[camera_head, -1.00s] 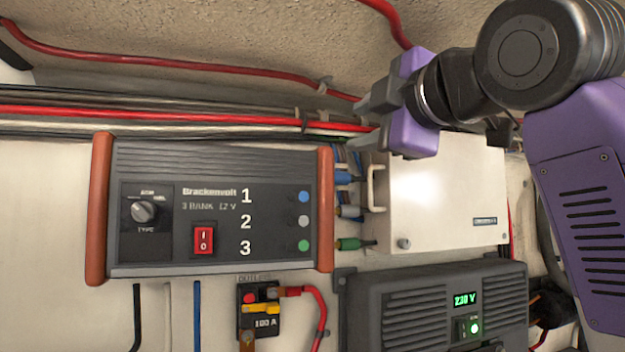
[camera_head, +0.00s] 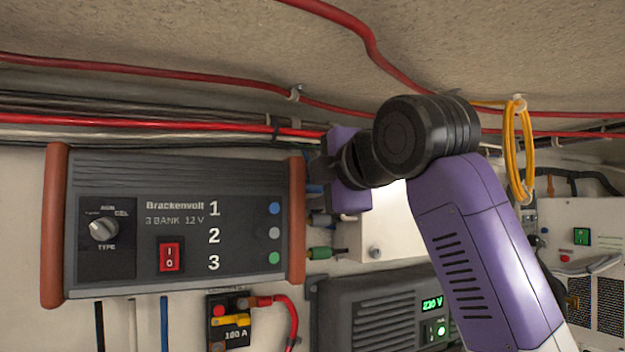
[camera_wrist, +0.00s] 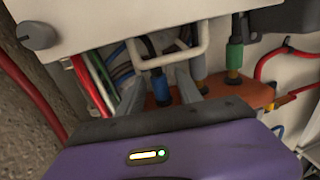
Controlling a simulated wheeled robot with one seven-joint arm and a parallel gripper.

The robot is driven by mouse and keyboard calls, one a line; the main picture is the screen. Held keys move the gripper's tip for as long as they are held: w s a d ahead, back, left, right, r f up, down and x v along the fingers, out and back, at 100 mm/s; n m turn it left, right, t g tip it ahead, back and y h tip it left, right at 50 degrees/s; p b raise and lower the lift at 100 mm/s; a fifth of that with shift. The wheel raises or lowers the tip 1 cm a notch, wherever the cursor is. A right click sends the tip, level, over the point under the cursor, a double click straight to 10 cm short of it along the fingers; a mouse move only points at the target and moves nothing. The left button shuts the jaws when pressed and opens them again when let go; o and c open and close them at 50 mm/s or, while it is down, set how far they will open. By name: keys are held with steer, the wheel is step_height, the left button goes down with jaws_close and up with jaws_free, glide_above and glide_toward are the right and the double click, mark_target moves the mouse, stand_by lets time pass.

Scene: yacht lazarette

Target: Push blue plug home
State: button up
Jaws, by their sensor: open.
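The blue plug (camera_wrist: 160,88) shows in the wrist view between the two fingers of my open gripper (camera_wrist: 160,92), at the brown end cheek of the charger (camera_wrist: 245,93). I cannot tell how deep it sits or whether a finger touches it. In the head view my gripper (camera_head: 322,172) is at the right side of the charger (camera_head: 180,190) and hides most of the blue plug; a sliver of blue (camera_head: 314,188) shows below it. The charger's blue dot (camera_head: 274,209) is beside the numeral 1.
A grey plug (camera_head: 321,219) and a green plug (camera_head: 320,253) sit below the blue one. A white box (camera_head: 375,240) stands close on the right; its handle (camera_wrist: 168,57) crosses near the fingers. A red cable (camera_head: 150,122) runs above. The inverter (camera_head: 375,310) is below.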

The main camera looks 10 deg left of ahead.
steer(key=shift+w+a, duration=0.1)
steer(key=shift+w, duration=0.05)
steer(key=shift+f, duration=0.1)
jaws_close()
stand_by(1.3)
